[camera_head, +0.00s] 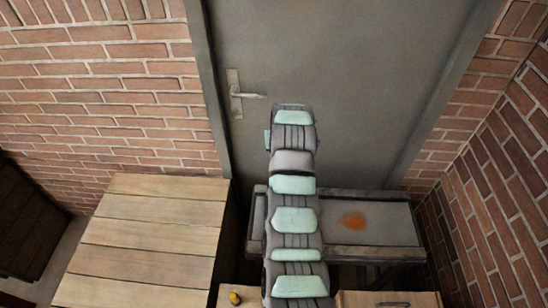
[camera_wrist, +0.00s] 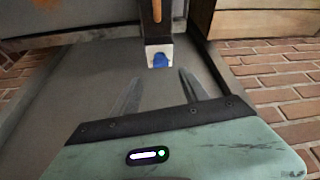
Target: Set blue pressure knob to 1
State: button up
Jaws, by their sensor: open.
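The blue knob (camera_wrist: 159,61) shows in the wrist view, upper middle, on a pale square plate at the end of a dark upright piece. No scale or number on it can be read. My gripper (camera_wrist: 161,76) is open and empty, with its two fingers apart. In the picture the knob lies between and just beyond the fingertips; the fingers do not appear to touch it. In the head view my arm runs up the middle of the picture. The knob and the fingers cannot be made out there.
A wooden plank top (camera_head: 150,235) stands left of my arm. A grey-topped bench (camera_head: 385,225) with an orange patch (camera_head: 353,222) is on the right. A small yellow object (camera_head: 235,298) is at the bottom. Behind are a grey door (camera_head: 340,90) and brick walls.

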jog(key=shift+b+x, duration=0.65)
jog(key=shift+x, duration=3.3)
jog(key=shift+w+a, duration=0.1)
jog(key=shift+c, duration=0.5)
grip_shut()
